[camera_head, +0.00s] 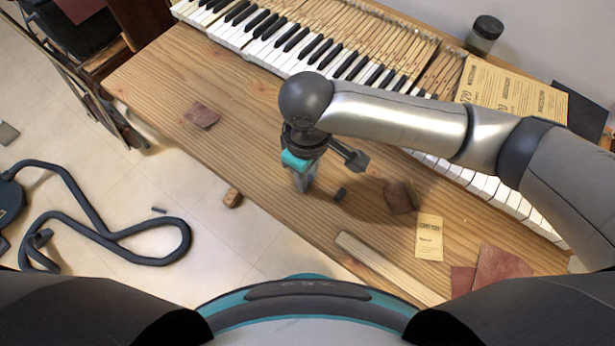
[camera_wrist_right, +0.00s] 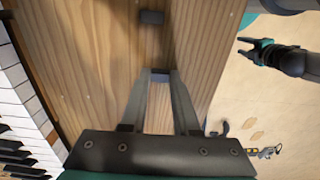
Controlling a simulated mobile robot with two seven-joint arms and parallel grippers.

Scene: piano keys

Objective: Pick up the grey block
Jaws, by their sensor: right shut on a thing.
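My right gripper (camera_head: 302,187) points down over the front part of the wooden workbench. In the right wrist view its fingers (camera_wrist_right: 160,76) are closed on a small grey block (camera_wrist_right: 159,73), which is mostly hidden between the tips. I cannot tell whether the block touches the bench. A dark grey piece (camera_head: 340,194) lies on the bench just right of the gripper; it also shows in the right wrist view (camera_wrist_right: 152,17). My left gripper (camera_wrist_right: 247,46) shows at the right of the wrist view with its fingers apart and empty, over the floor.
The workbench (camera_head: 225,150) holds a piano keyboard (camera_head: 300,45) along its back. Sandpaper pieces (camera_head: 202,115), a small card (camera_head: 429,238) and a wooden strip (camera_head: 385,265) lie on it. A jar (camera_head: 484,35) stands at the back. The bench left of the gripper is mostly clear.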

